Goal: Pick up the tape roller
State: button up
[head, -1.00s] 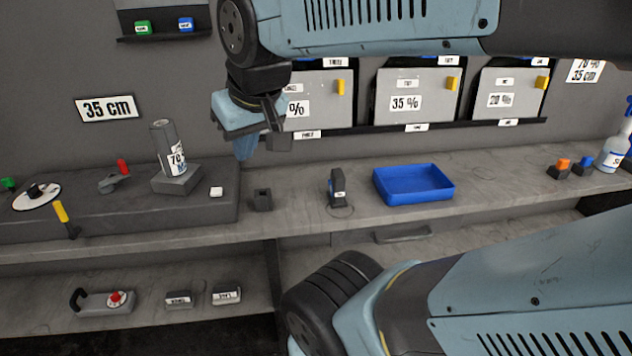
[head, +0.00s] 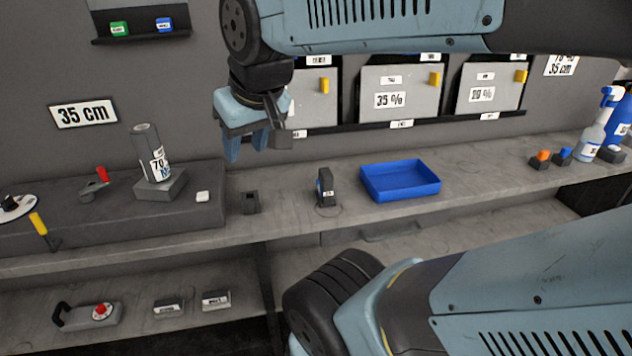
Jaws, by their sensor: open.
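A small dark upright tool (head: 326,188) with a pale label stands on the upper counter, left of the blue tray. It looks like the tape roller, but its label is too small to read. My gripper (head: 246,145) hangs from the arm at the upper middle, pointing down. Its two blue fingers are apart with nothing between them. It appears above the counter, to the left of the dark tool in the picture and apart from it.
A blue tray (head: 400,194) lies right of the tool, and a small dark block (head: 250,202) stands to its left. Spray bottles (head: 601,125) stand far right. My arm covers the lower right.

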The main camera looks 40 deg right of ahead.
aim_at(324, 195)
jog(key=z, duration=0.2)
jog(key=i, duration=0.15)
jog(key=z, duration=2.8)
jog(key=k, duration=1.65)
jog(key=u, duration=1.35)
jog(key=i, duration=0.8)
jog(key=u, duration=0.1)
